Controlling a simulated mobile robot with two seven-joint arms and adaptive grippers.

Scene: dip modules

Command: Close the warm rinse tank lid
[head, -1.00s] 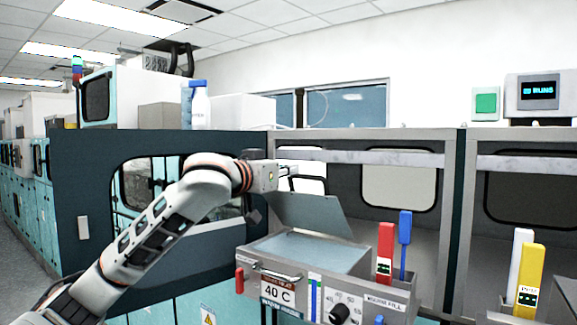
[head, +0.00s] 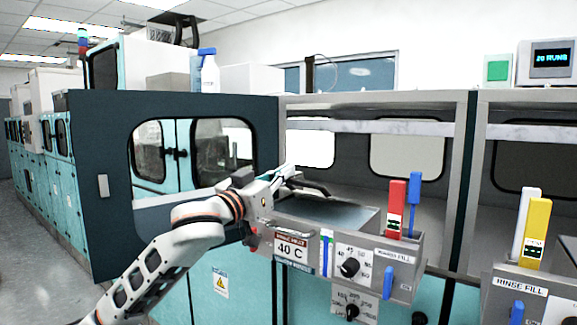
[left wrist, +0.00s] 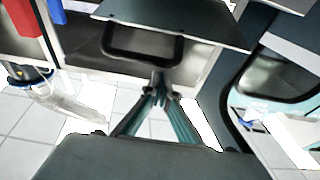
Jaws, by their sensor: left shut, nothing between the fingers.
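The warm rinse tank (head: 318,235) is a grey box with a "40 C" label on its front, at the centre of the head view. Its lid (head: 335,208) appears as a dark grey panel lying low and nearly flat over the top; I cannot tell whether it is fully seated. My left gripper (head: 310,187) is just above the lid's left rear part, in front of the bay. In the left wrist view, which looks upside down, the left gripper's fingers (left wrist: 161,82) meet, empty, and the dark lid panel (left wrist: 185,20) fills the top. My right gripper is not in view.
Red (head: 396,208) and blue (head: 413,205) upright handles stand at the tank's right end. A second tank unit (head: 515,285) with white and yellow handles is further right. A dark machine side panel (head: 100,240) with a window stands left.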

